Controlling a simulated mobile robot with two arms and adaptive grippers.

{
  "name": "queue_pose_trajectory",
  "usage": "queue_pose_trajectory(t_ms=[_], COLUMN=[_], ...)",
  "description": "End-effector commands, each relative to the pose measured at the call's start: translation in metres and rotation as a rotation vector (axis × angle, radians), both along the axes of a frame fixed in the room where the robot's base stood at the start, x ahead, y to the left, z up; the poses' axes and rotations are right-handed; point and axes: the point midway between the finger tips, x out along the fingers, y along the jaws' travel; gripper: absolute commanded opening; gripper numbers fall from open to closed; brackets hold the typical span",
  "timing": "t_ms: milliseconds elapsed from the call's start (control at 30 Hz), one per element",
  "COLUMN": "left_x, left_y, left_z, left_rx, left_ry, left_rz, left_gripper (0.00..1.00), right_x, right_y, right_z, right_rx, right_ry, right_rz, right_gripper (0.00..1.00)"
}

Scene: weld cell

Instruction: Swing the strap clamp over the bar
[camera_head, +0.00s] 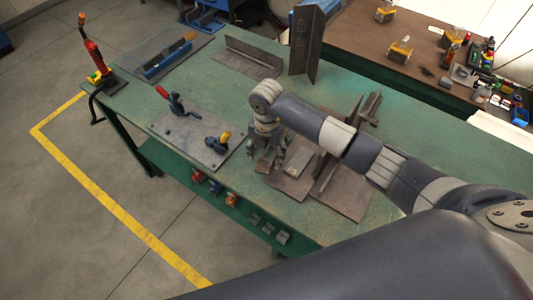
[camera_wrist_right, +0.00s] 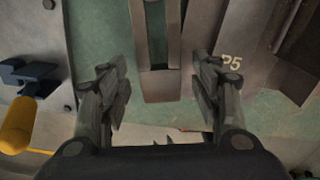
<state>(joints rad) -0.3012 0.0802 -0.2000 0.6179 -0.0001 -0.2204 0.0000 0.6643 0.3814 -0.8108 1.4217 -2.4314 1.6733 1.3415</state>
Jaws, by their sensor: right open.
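My right gripper (camera_head: 268,160) hangs low over the green table, pointing down beside the brown-grey fixture plates. In the right wrist view its two fingers (camera_wrist_right: 158,80) are spread apart. A slotted, U-shaped metal strap (camera_wrist_right: 160,90), which looks like the strap clamp, shows between them, with a gap to each finger. Its closed end points toward the wrist. Which part is the bar is unclear. My left gripper is not in view.
A grey plate (camera_head: 190,140) with a red-handled clamp (camera_head: 174,103) and a yellow-handled clamp (camera_head: 220,143) lies left of the gripper. Upright steel plates (camera_head: 340,158) stand to its right. A tall angle piece (camera_head: 306,42) stands at the back. The table's far right is clear.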

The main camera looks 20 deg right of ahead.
Motion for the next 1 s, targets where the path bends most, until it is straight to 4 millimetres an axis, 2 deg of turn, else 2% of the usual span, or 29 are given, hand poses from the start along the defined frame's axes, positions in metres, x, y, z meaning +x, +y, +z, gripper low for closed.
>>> queue_pose_trajectory(t_ms=[133,400,667,867,1000], left_x=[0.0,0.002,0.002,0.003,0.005], left_y=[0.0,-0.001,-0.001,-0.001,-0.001], left_z=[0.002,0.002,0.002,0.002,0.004], left_rx=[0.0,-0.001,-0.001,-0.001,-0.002], left_ry=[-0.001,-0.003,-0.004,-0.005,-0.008], left_rz=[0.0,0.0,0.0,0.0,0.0], left_gripper=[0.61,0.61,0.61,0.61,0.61], right_x=[0.0,0.0,0.0,-0.001,-0.005], right_y=[0.0,0.0,0.0,-0.003,-0.015], right_z=[-0.009,-0.01,-0.01,-0.009,-0.009], right_rx=[0.0,0.0,0.001,0.001,-0.001], right_ry=[0.0,0.0,-0.001,-0.001,0.0], right_rz=[0.0,0.0,0.0,0.004,0.019], right_gripper=[0.58,0.58,0.0,0.0,0.0])
